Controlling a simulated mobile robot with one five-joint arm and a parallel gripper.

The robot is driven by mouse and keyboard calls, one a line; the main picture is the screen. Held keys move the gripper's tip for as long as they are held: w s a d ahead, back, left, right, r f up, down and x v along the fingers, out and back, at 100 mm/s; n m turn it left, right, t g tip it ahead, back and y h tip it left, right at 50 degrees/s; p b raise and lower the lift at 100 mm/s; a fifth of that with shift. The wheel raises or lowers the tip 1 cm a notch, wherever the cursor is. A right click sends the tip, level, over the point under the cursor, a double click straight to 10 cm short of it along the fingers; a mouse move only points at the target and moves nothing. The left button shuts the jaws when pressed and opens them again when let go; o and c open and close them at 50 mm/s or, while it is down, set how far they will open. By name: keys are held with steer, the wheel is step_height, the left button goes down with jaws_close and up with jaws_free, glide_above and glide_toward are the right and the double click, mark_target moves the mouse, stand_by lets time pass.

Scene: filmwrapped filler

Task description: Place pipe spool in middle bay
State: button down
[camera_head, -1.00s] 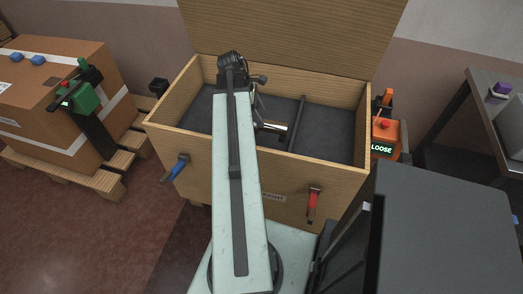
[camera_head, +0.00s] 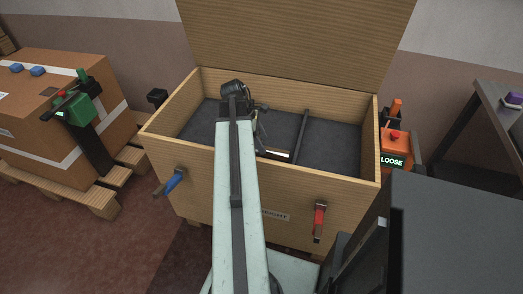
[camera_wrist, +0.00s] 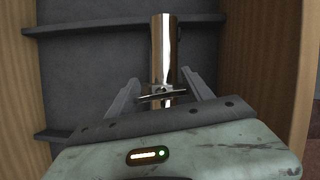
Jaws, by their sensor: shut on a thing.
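The pipe spool (camera_wrist: 165,50) is a shiny metal tube with a flange near its lower end in the wrist view. My gripper (camera_wrist: 163,92) is shut on it at the flange end. In the head view only a short bright piece of the spool (camera_head: 278,155) shows beside my arm, low inside the wooden crate (camera_head: 160,145), close to the front wall. A dark divider (camera_head: 301,137) stands just right of it. In the wrist view the spool's far end overlaps the upper divider (camera_wrist: 80,29). Another divider (camera_wrist: 56,135) shows at lower left. I cannot tell whether the spool touches the floor.
The crate lid (camera_head: 300,35) stands open behind. A blue latch (camera_head: 174,182) and a red latch (camera_head: 319,221) are on the front. An orange device reading LOOSE (camera_head: 393,147) stands right. A carton (camera_head: 50,110) on a pallet is left. The crate's right bay looks empty.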

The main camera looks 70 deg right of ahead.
step_height(320, 180, down, 3)
steer(key=shift+b, duration=0.95)
steer(key=shift+r, duration=0.2)
steer(key=shift+f, duration=0.15)
steer(key=shift+c, duration=2.1)
jaws_free()
steer(key=p+v, duration=1.1)
steer(key=v, duration=0.1)
steer(key=shift+r+p, duration=0.2)
steer(key=shift+p, duration=0.1)
